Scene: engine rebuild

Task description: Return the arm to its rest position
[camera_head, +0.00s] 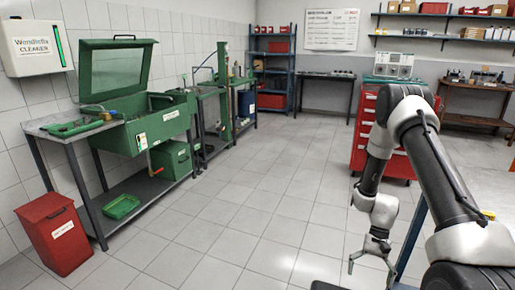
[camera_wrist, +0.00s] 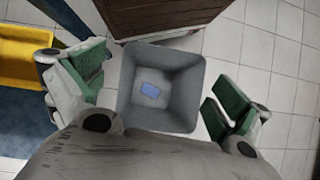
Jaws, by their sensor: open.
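My arm (camera_head: 427,150) is bent at the right of the head view, with its forearm hanging down. My gripper (camera_head: 371,262) is at its lower end, pointing down with the fingers apart. In the wrist view my gripper (camera_wrist: 152,98) shows two green-padded fingers spread wide, with nothing held between them. A grey square bin (camera_wrist: 128,83) stands below, between the fingers in the picture. The bin is not clearly seen in the head view.
A red tool cabinet (camera_head: 362,133) stands behind my arm. A yellow tray (camera_wrist: 24,62) shows at the left of the wrist view, and a brown wooden piece (camera_wrist: 160,16) at its top. A green parts washer (camera_head: 140,130) and red waste bin (camera_head: 56,236) stand left. The middle floor is clear.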

